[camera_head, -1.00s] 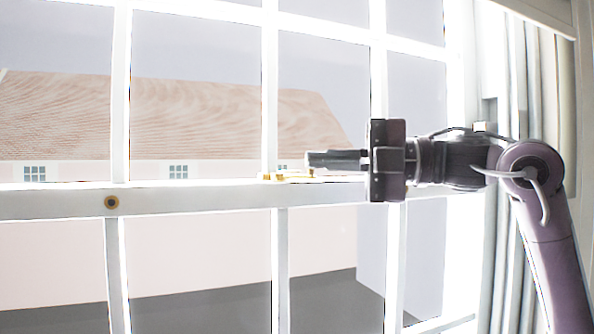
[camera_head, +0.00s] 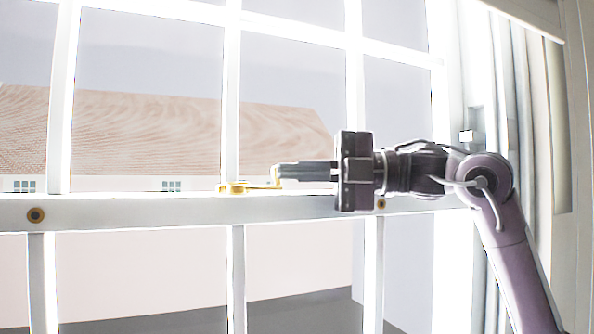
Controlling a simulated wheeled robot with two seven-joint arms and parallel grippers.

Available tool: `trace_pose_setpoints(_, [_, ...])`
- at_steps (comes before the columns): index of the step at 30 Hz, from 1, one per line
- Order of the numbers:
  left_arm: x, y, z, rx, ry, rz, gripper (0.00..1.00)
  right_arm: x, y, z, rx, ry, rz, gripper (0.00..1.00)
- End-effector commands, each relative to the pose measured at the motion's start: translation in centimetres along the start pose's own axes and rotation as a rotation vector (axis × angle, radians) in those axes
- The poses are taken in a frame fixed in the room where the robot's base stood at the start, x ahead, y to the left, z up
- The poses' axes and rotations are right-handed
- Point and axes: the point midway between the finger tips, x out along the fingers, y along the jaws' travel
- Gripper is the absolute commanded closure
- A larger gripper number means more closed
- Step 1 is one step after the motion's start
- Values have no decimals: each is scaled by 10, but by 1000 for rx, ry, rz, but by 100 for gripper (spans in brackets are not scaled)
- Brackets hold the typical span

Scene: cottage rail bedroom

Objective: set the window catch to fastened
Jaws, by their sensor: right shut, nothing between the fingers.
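The brass window catch (camera_head: 238,187) sits on the white meeting rail of the sash window, left of my right gripper. Its lever lies along the rail toward the right, with a small knob at its right end. My right gripper (camera_head: 276,173) is shut and empty, pointing left along the rail. Its fingertips are at the knob and overlap it in the picture; I cannot tell if they touch. The fingers partly hide the lever's right end. My left gripper is not in view.
White glazing bars stand above and below. A pale curtain (camera_head: 507,120) hangs at the right.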

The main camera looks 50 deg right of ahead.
Motion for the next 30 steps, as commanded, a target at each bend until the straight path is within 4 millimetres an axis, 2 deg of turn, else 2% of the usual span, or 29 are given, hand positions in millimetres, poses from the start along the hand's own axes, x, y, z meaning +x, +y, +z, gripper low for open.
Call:
trace_pose_setpoints(11, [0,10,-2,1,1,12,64,0,0,3,-1,0,0,100])
trace_pose_setpoints(20, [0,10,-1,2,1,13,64,-1,0,3,0,0,0,100])
trace_pose_setpoints(23, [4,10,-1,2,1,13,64,-8,-2,4,0,-2,0,100])
trace_pose_setpoints(30, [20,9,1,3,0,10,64,-49,-3,4,0,-6,0,100])
